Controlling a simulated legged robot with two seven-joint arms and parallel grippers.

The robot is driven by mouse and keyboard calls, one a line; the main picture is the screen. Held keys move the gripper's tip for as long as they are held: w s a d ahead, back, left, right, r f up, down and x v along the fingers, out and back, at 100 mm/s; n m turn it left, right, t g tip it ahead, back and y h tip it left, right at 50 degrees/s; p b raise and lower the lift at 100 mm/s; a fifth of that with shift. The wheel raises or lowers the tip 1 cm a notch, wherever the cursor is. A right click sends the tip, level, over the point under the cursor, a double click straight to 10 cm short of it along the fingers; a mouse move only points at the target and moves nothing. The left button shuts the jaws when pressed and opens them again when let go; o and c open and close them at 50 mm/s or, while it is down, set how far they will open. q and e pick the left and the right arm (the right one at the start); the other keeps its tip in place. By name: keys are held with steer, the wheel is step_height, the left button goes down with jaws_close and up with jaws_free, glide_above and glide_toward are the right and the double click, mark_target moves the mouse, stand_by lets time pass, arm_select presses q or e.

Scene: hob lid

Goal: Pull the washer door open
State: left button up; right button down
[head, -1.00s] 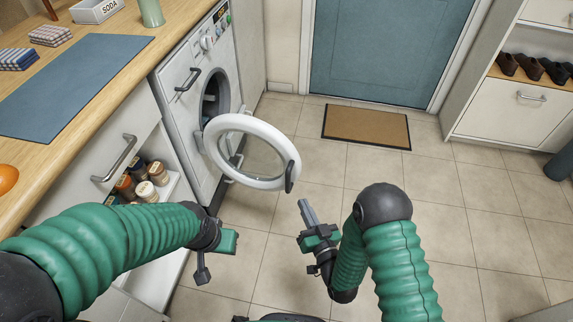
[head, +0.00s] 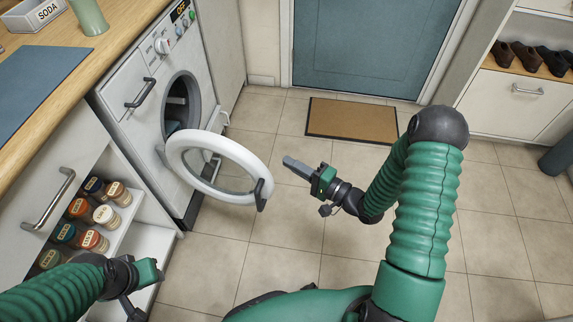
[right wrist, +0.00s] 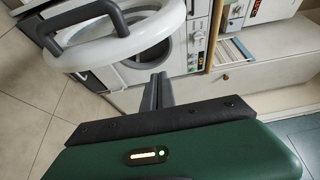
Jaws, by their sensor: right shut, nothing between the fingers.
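The washer (head: 140,68) stands at the left with its round opening (head: 182,102) bare. Its white ring-shaped door (head: 190,180) stands swung well out from the front, hinged on its left side. The dark door handle (head: 262,194) is at the door's free edge, and shows large in the right wrist view (right wrist: 82,32). My right gripper (head: 290,162) is shut and empty, to the right of the door and apart from it. Its fingers (right wrist: 157,92) are together in the wrist view. My left gripper (head: 148,272) is low at the left; its fingers are not clear.
An open pull-out rack (head: 120,215) with several spice jars stands left of the door, near my left arm. The wooden worktop (head: 95,60) is above it. A brown doormat (head: 352,121) lies before the blue door (head: 356,50). The tiled floor at centre and right is clear.

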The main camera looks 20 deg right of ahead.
steer(key=w+a+b, duration=0.3)
steer(key=a+b, duration=0.1)
steer(key=a, duration=0.1)
steer(key=shift+a+f, duration=0.15)
stand_by(0.4)
